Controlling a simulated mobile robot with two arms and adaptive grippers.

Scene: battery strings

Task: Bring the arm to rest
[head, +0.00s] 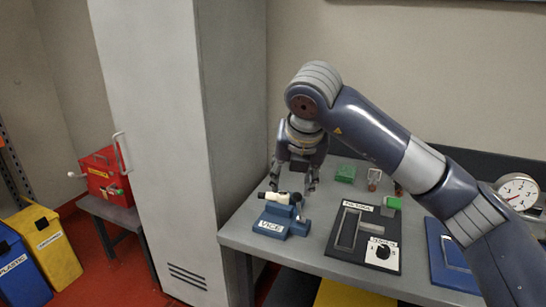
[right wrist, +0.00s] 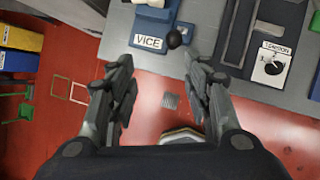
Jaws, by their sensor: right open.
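My right arm reaches in from the right in the head view. Its right gripper (head: 293,182) hangs fingers-down over the left part of the bench, just behind and above the blue vice (head: 278,222). The fingers are spread, with nothing seen between them. In the right wrist view the open gripper (right wrist: 158,75) has red floor below it, and the vice (right wrist: 153,20) shows at the top edge. A cream and black cylindrical piece (head: 279,197) lies across the top of the vice, apart from the fingers as far as I can tell. My left gripper is not seen.
The grey bench (head: 318,236) carries a black board (head: 350,258) with a white tension dial (head: 382,253), green blocks (head: 345,173), and a round gauge (head: 518,192). A tall grey cabinet (head: 165,130) stands close left. A red box (head: 105,176) and yellow bin (head: 45,245) are further left.

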